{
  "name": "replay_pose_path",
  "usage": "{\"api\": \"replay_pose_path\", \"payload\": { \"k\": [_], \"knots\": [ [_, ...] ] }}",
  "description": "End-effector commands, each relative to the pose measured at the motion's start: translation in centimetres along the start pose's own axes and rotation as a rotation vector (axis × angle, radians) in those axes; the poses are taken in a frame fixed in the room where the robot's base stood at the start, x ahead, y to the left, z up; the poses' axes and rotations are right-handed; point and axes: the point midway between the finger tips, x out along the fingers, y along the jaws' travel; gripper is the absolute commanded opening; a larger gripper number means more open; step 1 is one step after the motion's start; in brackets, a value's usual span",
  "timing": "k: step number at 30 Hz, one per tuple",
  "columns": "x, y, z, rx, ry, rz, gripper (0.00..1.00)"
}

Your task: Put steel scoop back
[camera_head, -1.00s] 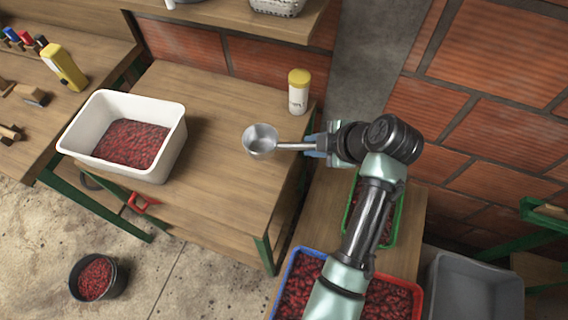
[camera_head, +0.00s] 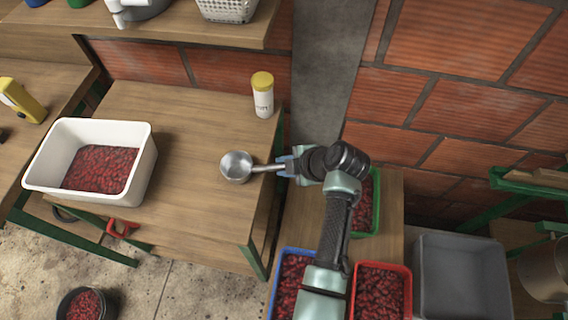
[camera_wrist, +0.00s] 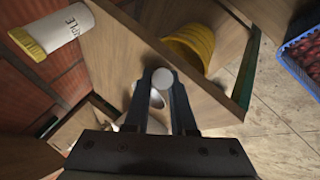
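The steel scoop (camera_head: 237,166) has a round metal bowl and a straight handle that runs right to my gripper (camera_head: 287,166). My gripper is shut on the handle. The bowl shows over the right part of the wooden table (camera_head: 190,205); its height above the top is hard to tell. In the wrist view my gripper (camera_wrist: 163,95) has both fingers around the handle, whose round pale end (camera_wrist: 163,78) faces the camera. The bowl is mostly hidden there.
A white bin (camera_head: 148,165) of red cherries stands on the table's left. A white bottle (camera_head: 263,98) with yellow cap stands behind the scoop. Red (camera_head: 408,290), blue (camera_head: 275,285) and green (camera_head: 374,205) crates and an empty grey crate (camera_head: 465,275) are at right. The table's middle is clear.

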Motion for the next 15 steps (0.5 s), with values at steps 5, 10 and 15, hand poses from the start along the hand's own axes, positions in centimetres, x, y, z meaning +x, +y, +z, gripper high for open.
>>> {"api": "replay_pose_path", "payload": {
  "k": [5,10,15],
  "knots": [
    [-0.02,0.00,-0.01,0.000,0.000,0.000,0.52],
    [-0.03,0.01,-0.01,0.000,0.000,0.000,0.52],
    [-0.38,0.24,-0.17,0.000,0.000,0.000,0.52]
  ]
}}
